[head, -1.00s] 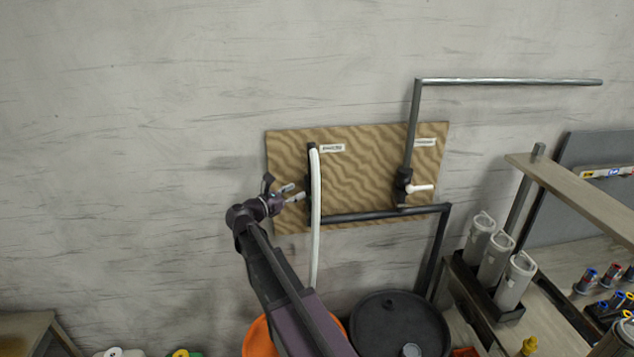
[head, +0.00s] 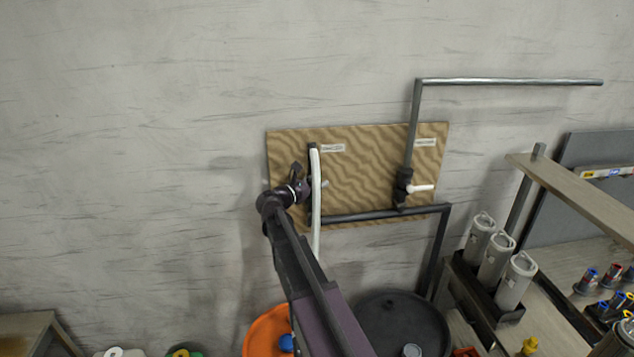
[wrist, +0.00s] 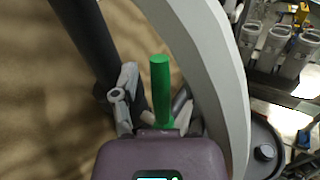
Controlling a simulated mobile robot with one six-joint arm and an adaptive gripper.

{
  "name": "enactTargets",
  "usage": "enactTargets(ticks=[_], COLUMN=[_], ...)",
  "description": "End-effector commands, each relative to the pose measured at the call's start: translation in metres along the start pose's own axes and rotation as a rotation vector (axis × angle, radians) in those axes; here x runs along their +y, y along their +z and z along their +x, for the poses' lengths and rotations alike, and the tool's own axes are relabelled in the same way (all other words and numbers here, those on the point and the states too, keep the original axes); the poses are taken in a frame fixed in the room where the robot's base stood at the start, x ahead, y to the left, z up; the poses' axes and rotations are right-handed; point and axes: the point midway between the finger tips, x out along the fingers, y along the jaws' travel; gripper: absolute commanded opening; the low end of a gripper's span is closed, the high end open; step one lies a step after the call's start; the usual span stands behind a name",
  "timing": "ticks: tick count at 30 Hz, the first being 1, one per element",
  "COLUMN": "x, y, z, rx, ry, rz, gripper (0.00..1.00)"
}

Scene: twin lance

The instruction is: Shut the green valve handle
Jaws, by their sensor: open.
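The green valve handle (wrist: 160,90) shows in the wrist view as a short, straight green bar standing up in the picture. My gripper (wrist: 152,97) is open, with one grey finger on each side of the handle. I cannot tell whether either finger touches it. In the head view my gripper (head: 308,186) is at the left pipe, beside the white hose (head: 316,205). The green handle cannot be made out there, behind my gripper and the hose.
A dark pipe (wrist: 88,40) runs left of the handle and the pale hose (wrist: 215,60) curves close on its right. A second valve with a white handle (head: 421,188) is on the right of the tan board (head: 365,165). Orange (head: 262,335) and black (head: 385,325) drums stand below.

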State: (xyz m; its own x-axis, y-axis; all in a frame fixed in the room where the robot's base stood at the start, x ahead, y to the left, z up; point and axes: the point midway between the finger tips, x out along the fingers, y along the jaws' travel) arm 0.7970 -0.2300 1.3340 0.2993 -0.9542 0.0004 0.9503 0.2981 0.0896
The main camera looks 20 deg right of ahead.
Motion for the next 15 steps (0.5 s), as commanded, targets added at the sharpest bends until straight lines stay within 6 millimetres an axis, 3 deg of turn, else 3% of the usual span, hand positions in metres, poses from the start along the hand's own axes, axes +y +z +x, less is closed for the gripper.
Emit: enactTargets(ticks=[4,9,10,15], x=[-0.0002,-0.0002,-0.0003,-0.0002], y=[0.0,0.0,0.0,0.0001], z=[0.0,0.0,0.0001,0.0001], rx=[0.0,0.0,0.0,0.0], ry=[0.0,-0.001,-0.001,-0.001], rz=[0.0,0.0,0.0,0.0], gripper=[0.55,0.04,0.0,0.0])
